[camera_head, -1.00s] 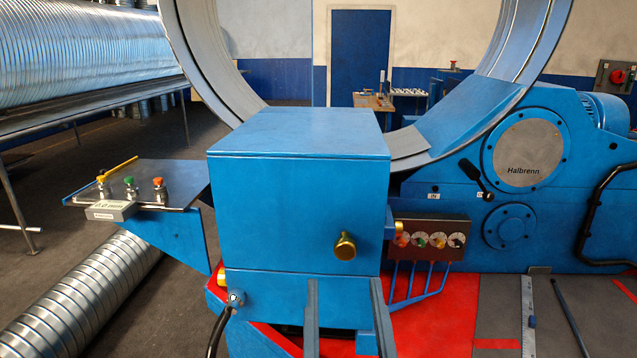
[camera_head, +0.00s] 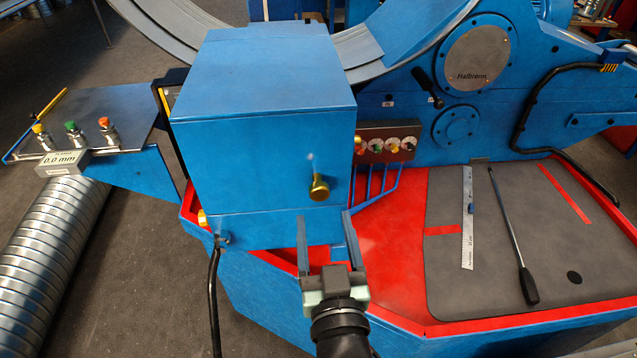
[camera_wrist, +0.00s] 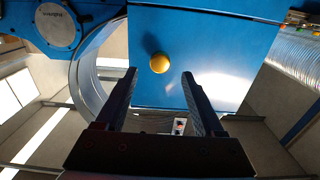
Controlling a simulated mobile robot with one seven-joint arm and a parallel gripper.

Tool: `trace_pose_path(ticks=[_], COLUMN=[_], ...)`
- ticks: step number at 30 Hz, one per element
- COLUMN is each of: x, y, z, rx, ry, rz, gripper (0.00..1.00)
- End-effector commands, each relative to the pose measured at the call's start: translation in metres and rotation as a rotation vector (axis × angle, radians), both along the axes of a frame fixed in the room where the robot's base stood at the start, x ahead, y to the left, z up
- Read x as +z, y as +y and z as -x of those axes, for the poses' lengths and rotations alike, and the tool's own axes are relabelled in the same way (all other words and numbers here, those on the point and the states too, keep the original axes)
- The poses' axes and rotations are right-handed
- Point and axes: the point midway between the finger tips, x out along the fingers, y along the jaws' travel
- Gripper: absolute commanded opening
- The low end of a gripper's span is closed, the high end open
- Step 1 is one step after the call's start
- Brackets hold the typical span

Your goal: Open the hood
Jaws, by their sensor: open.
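The hood (camera_head: 245,150) is a blue box-shaped cover standing in front of the large ring in the head view, and it looks closed. A brass knob (camera_head: 319,187) sticks out of the lower right of its front face. My gripper (camera_head: 325,220) is open and empty, its two fingers pointing at the hood, just below the knob in the head view. In the wrist view the knob (camera_wrist: 159,62) appears between and slightly beyond the open fingertips (camera_wrist: 159,75), against the blue hood face (camera_wrist: 215,40). The fingers do not appear to touch the knob.
A side panel (camera_head: 90,110) with coloured buttons and a display reading 0.0 mm is left of the hood. Gauges (camera_head: 390,145) are close on its right. A grey mat (camera_head: 450,200) with a ruler (camera_head: 467,230) and a black-handled rod (camera_head: 515,240) lies further right.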

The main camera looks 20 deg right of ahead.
Motion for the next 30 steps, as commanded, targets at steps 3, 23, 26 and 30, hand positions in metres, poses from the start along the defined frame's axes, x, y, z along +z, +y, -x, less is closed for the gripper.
trace_pose_path(ticks=[3, 23, 26, 30], x=[0.004, 0.0, 0.0, 0.0], y=[-0.006, -0.021, -0.021, -0.021], z=[-0.022, -0.073, -0.073, -0.073], rx=[0.0, 0.0, 0.0, 0.0], ry=[-0.002, -0.001, -0.001, -0.001], rz=[0.0, -0.001, 0.0, 0.0], gripper=[0.7, 0.7, 0.7, 0.47])
